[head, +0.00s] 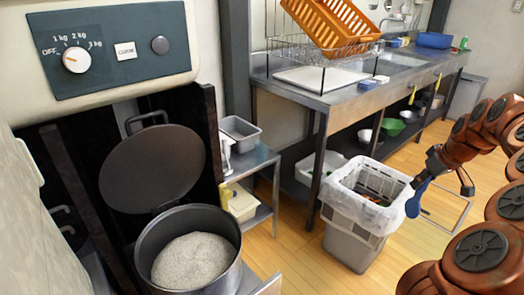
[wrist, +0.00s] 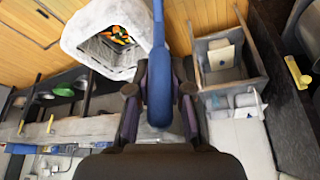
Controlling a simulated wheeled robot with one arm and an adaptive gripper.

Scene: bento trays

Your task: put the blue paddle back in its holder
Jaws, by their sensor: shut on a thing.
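The blue paddle (wrist: 159,45) is between the fingers of my gripper (wrist: 159,92) in the wrist view, its long axis running up the picture. In the head view my gripper (head: 448,178) is at the right, and the blue paddle (head: 413,200) hangs down from it, beside the bin's right rim. A white upright piece (head: 227,156), possibly the holder, stands at the left edge of the small steel shelf. I cannot tell its inside. The gripper is far to the right of it.
A lined bin (head: 350,245) stands on the wooden floor near the paddle. An open rice cooker (head: 232,228) with rice is at the left. The small shelf (head: 262,158) holds a metal pan and a yellowish container. A steel counter (head: 345,92) runs along the back.

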